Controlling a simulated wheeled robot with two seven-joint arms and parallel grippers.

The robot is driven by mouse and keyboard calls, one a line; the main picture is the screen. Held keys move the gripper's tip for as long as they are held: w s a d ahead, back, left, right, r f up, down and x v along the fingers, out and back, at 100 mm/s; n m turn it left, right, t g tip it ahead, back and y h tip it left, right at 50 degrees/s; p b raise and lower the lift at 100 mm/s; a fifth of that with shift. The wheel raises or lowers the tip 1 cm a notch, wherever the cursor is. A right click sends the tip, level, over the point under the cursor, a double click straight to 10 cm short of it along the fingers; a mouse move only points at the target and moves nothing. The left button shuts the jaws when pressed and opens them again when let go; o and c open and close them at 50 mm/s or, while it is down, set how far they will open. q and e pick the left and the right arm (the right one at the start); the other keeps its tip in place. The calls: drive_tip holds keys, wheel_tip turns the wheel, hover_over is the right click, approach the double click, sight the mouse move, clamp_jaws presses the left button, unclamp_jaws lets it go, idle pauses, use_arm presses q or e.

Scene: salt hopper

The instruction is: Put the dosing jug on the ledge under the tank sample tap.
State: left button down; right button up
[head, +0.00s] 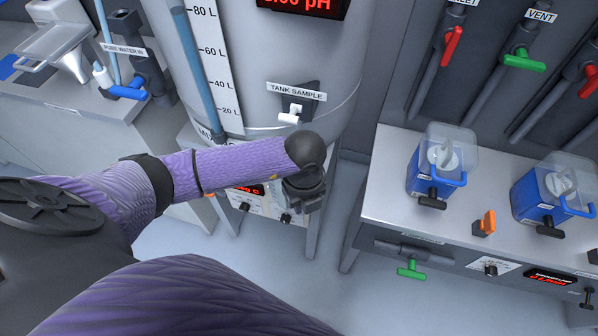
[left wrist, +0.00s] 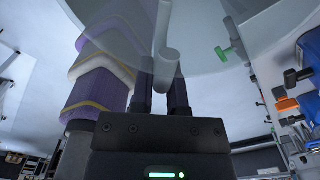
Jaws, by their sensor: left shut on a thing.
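The tank sample tap (head: 290,114), with a white spout, is on the grey tank (head: 320,50) under a TANK SAMPLE label (head: 296,91). My left gripper (head: 305,190) is below the tap in the head view, partly hidden by its wrist. In the left wrist view my left gripper (left wrist: 162,92) is shut on the grey handle of the clear dosing jug (left wrist: 210,50). The jug's see-through body fills the top of that view; in the head view it is hidden. I cannot make out the ledge; my arm covers the area under the tap. My right gripper is not in view.
A grey bench (head: 385,195) at right carries two blue containers with clear lids (head: 435,175) (head: 553,192) and an orange switch (head: 485,223). A control panel (head: 250,200) is below the tank. A blue-handled water tap (head: 127,92) is at upper left. Open floor shows between the benches.

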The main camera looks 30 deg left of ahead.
use_arm(q)
drive_tip(key=w+b, duration=0.2)
drive_tip(key=w, duration=0.1)
drive_tip(key=w+a+f+b, duration=0.1)
drive_tip(key=w+b, duration=0.1)
drive_tip(key=shift+a, duration=0.1)
idle(0.3)
drive_tip(key=c, duration=0.6)
unclamp_jaws()
drive_tip(key=shift+o, duration=0.2)
